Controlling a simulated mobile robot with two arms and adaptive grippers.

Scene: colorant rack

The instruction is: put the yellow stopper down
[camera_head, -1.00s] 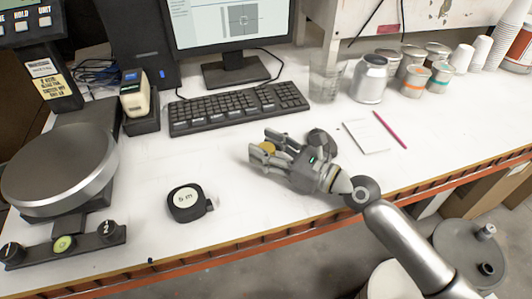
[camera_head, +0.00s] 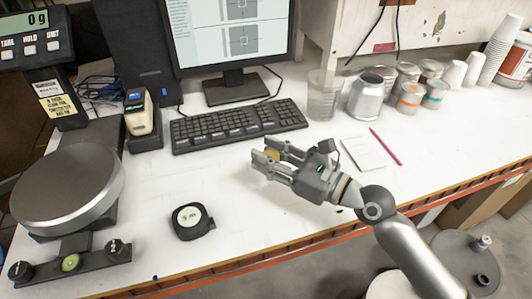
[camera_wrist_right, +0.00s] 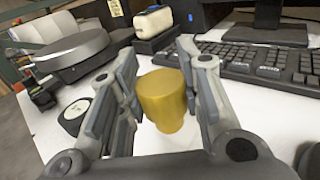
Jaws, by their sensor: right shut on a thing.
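The yellow stopper (camera_head: 272,154) is between the fingers of my right gripper (camera_head: 266,152), over the white table in front of the keyboard. In the right wrist view the stopper (camera_wrist_right: 166,100) is upright, wider at its top and narrower below. The right gripper is shut on it. I cannot tell whether the stopper's lower end touches the table. My left gripper is not in view.
A black tape measure (camera_head: 190,220) lies left of the gripper. The keyboard (camera_head: 238,126) is behind it; a notepad (camera_head: 366,153) and pink pencil (camera_head: 386,147) are to the right. A scale (camera_head: 68,188) stands left. The tabletop between tape measure and gripper is clear.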

